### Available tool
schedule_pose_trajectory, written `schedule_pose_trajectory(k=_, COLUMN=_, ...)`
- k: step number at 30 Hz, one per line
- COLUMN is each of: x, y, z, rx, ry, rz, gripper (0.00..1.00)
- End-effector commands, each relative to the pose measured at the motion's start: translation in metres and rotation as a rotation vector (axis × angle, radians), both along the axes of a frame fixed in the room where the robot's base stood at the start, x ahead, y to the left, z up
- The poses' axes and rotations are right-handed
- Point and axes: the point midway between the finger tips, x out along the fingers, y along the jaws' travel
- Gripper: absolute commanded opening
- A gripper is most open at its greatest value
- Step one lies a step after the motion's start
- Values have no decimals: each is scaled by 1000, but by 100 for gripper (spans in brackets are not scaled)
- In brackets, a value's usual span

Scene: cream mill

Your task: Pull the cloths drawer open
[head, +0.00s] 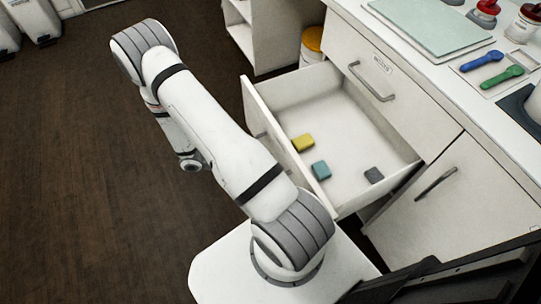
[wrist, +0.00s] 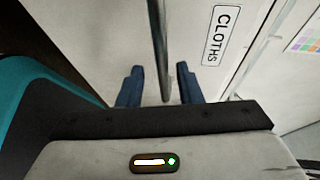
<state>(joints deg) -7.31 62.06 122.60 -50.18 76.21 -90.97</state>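The cloths drawer (head: 258,112) is pulled well out of the white cabinet in the head view. A yellow block (head: 303,143), a teal block (head: 320,170) and a grey block (head: 374,175) lie inside it. In the wrist view the drawer front (wrist: 190,25) carries a CLOTHS label (wrist: 222,35). Its bar handle (wrist: 158,40) runs between the two blue fingers of my gripper (wrist: 160,85). The fingers are apart, with a gap on each side of the bar. My arm hides the gripper in the head view.
Another closed drawer (head: 340,50) with a handle sits above, and a closed cabinet door (head: 420,205) stands to the right. The counter holds a green mat (head: 430,22), a blue scoop (head: 482,60) and a green scoop (head: 502,77). The dark floor (head: 75,170) at left is clear.

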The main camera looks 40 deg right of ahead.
Motion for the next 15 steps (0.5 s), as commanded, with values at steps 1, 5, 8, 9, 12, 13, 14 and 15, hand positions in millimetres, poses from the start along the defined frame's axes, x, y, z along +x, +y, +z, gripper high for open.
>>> schedule_pose_trajectory(k=1, x=4, y=5, z=1, rx=0, ry=-3, rz=2, gripper=32)
schedule_pose_trajectory(k=5, x=14, y=24, z=5, rx=1, ry=-4, rz=3, gripper=32)
schedule_pose_trajectory(k=8, x=23, y=38, z=9, rx=2, ry=-3, rz=3, gripper=32)
schedule_pose_trajectory(k=9, x=25, y=43, z=10, rx=2, ry=-3, rz=2, gripper=32)
schedule_pose_trajectory(k=12, x=31, y=53, z=12, rx=1, ry=-2, rz=2, gripper=32)
schedule_pose_trajectory(k=13, x=32, y=56, z=12, rx=2, ry=-1, rz=1, gripper=32)
schedule_pose_trajectory(k=14, x=33, y=57, z=13, rx=2, ry=-1, rz=1, gripper=32)
schedule_pose_trajectory(k=15, x=34, y=59, z=13, rx=2, ry=-1, rz=1, gripper=32)
